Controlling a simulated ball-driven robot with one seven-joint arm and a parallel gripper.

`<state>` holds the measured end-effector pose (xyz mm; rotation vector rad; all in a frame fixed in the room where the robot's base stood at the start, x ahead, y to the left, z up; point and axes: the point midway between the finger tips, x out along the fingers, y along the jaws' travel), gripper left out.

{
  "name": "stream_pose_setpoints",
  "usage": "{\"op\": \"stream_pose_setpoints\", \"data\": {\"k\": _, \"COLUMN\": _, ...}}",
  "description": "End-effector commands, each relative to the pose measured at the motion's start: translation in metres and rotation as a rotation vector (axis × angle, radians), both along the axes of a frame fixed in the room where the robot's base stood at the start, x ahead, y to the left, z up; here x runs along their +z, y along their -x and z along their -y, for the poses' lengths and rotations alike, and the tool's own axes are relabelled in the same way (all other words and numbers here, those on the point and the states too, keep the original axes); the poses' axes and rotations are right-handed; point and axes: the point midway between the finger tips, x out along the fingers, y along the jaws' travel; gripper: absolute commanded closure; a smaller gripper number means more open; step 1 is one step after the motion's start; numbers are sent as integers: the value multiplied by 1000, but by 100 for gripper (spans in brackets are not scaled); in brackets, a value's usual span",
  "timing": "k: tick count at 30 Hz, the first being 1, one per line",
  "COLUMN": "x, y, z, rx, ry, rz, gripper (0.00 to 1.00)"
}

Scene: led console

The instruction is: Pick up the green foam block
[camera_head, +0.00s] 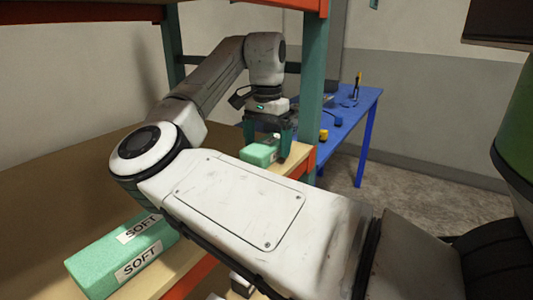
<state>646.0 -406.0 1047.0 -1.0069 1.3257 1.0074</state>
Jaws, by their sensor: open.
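A green foam block (258,154) lies on the wooden shelf (297,160) near its far end, under my gripper (268,152). My gripper points down with its fingers apart, and the block shows between or just beside them; I cannot tell which, or whether they touch it. A second, larger-looking green foam block (112,262) with white "SOFT" labels lies on the shelf at the lower left, nearer the camera. My arm hides part of the shelf between the two blocks.
A teal shelf post (313,90) stands just right of my gripper, with an orange upper beam (245,4) above. Beyond it is a blue table (360,112) with tools on it. Open floor (430,190) lies to the right.

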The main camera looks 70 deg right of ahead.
Motion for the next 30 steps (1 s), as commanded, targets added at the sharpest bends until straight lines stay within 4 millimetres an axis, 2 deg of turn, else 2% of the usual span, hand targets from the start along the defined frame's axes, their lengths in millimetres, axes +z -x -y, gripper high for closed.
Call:
{"op": "stream_pose_setpoints", "data": {"k": 2, "x": -7, "y": 0, "z": 0, "rx": 1, "ry": 0, "rz": 0, "gripper": 0}}
{"op": "stream_pose_setpoints", "data": {"k": 8, "x": -8, "y": 0, "z": 0, "rx": 0, "ry": 1, "rz": 0, "gripper": 0}}
{"op": "stream_pose_setpoints", "data": {"k": 25, "x": -8, "y": 0, "z": 0, "rx": 0, "ry": 1, "rz": 0, "gripper": 53}}
{"op": "stream_pose_setpoints", "data": {"k": 30, "x": -8, "y": 0, "z": 0, "rx": 0, "ry": 1, "rz": 0, "gripper": 54}}
